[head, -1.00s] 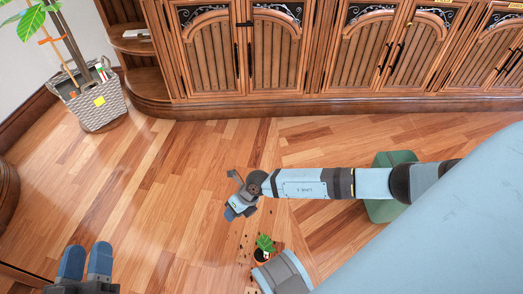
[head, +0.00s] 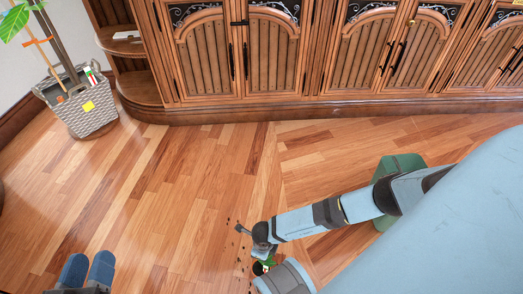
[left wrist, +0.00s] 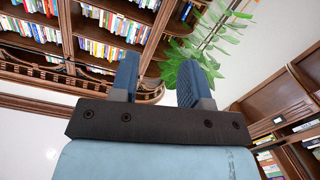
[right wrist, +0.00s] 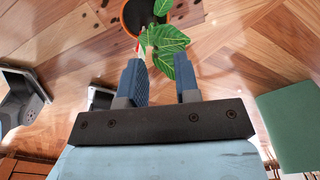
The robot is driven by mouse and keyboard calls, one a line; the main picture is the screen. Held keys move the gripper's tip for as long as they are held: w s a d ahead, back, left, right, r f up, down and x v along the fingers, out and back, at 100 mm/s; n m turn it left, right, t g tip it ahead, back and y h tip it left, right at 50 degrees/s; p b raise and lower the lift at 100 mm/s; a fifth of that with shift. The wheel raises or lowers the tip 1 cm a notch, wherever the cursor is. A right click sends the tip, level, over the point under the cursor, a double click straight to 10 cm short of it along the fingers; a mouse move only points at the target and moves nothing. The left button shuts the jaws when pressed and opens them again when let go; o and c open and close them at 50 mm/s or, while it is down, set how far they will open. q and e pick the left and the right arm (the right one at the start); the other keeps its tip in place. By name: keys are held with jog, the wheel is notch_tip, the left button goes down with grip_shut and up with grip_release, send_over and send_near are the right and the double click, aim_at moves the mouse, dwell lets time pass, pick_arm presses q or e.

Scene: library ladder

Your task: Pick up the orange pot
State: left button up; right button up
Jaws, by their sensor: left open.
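The orange pot (right wrist: 124,18) lies at the top of the right wrist view, with dark soil and a green leafy plant (right wrist: 165,40); its upper part is cut off. In the head view the potted plant (head: 262,267) is on the floor near the bottom centre, mostly hidden by my arm. My right gripper (right wrist: 162,75) is open and empty, with the leaves just beyond its fingertips and the pot farther off. My left gripper (head: 87,268) is open and empty at the lower left, away from the pot. Its fingers also show apart in the left wrist view (left wrist: 160,80).
Dark crumbs (head: 240,250) are scattered on the floor beside the pot. A green box-like stool (head: 402,162) stands to the right, behind my arm. Wooden cabinets (head: 240,60) line the back, with a woven planter (head: 88,112) at left. The middle floor is clear.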

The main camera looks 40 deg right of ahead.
jog(key=shift+f+b, duration=0.3)
jog(key=shift+f, duration=0.25)
notch_tip(320, 180, down, 4)
jog(key=b, duration=0.2)
jog(key=shift+s+r+b, duration=0.1)
jog(key=shift+b, duration=0.2)
jog(key=shift+f, duration=0.2)
jog(key=shift+r, duration=0.1)
pick_arm(q)
jog(key=shift+w+a+f+m, duration=0.25)
jog(key=shift+w+f+m, duration=0.35)
jog(key=shift+f+m, duration=0.2)
pick_arm(e)
grip_shut()
